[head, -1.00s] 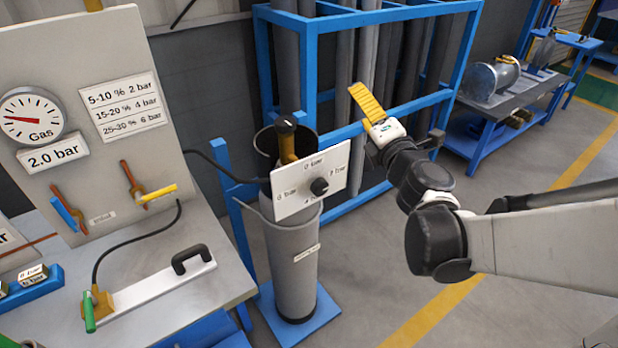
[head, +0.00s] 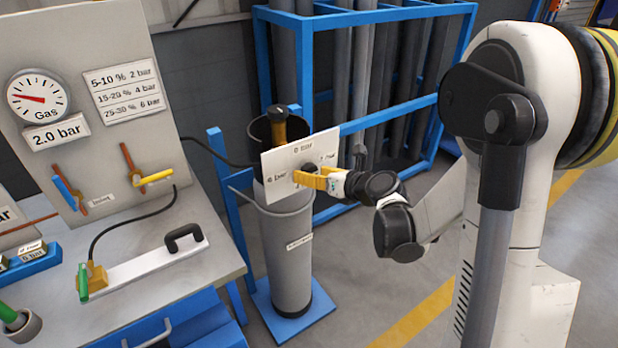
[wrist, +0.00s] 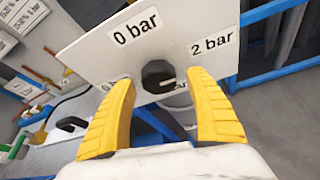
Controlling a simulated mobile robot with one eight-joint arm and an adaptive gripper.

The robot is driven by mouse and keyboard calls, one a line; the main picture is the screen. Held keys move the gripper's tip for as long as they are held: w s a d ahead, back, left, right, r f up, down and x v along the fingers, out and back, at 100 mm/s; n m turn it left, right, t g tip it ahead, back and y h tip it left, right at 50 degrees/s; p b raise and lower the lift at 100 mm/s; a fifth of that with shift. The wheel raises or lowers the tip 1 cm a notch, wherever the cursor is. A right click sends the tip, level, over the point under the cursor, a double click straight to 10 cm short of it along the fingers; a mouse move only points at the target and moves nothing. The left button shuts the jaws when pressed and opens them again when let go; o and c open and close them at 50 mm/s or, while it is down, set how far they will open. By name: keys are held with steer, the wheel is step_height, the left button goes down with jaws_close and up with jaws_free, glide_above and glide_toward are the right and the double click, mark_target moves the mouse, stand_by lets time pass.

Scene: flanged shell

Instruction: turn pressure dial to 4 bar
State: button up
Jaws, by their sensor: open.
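The pressure dial is a dark round knob (wrist: 158,75) on a white panel (head: 279,163), mounted on a grey cylinder. The wrist view reads "0 bar" at the top and "2 bar" at the right. The left and bottom labels are partly hidden by my fingers and the knob. A short white mark on the knob points roughly to the right, toward the 2 bar side. My gripper (wrist: 158,82) is open, with one yellow finger on each side of the knob; contact cannot be told. In the head view the gripper (head: 312,181) is at the panel's front, partly covering the knob.
A Gas gauge (head: 37,96) with a "2.0 bar" sign (head: 56,132) stands on the board at left. A bench (head: 150,265) holds a white bar with a black handle (head: 185,238). A blue rack (head: 400,109) of grey cylinders stands behind. Floor at right is open.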

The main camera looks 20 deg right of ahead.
steer(key=shift+x, duration=0.75)
steer(key=shift+r, duration=0.1)
steer(key=c, duration=1.2)
